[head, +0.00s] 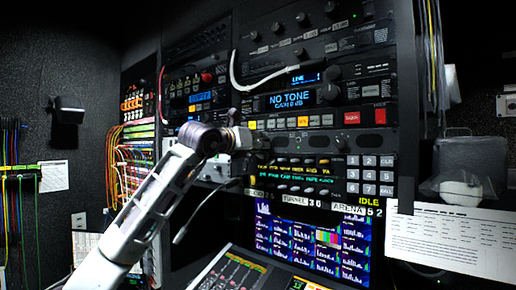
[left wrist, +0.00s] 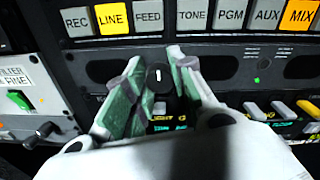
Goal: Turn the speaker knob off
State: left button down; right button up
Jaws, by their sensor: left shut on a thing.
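The speaker knob (left wrist: 158,74) is small and black with a white line that stands roughly upright in the left wrist view. It sits on a dark rack panel below a row of labelled buttons. My left gripper (left wrist: 154,84) is shut on the knob, with one green-grey finger on each side of it. In the head view my left gripper (head: 256,142) reaches the rack panel from the lower left, and it hides most of the knob there. My right gripper is in neither view.
A button row with lit LINE (left wrist: 112,18) and MIX (left wrist: 301,15) lies just above the fingers. Coloured keys (left wrist: 270,111) sit below right, and a toggle switch (left wrist: 40,134) lower left. A monitor (head: 312,240) and sloping console (head: 240,272) stand below the rack.

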pick_arm(q)
jog(key=shift+r, duration=0.15)
jog(key=c, duration=1.2)
grip_release()
jog(key=shift+s+a, duration=0.1)
jog(key=shift+s, duration=0.05)
jog(key=shift+v, duration=5.9)
jog(key=shift+f, duration=0.2)
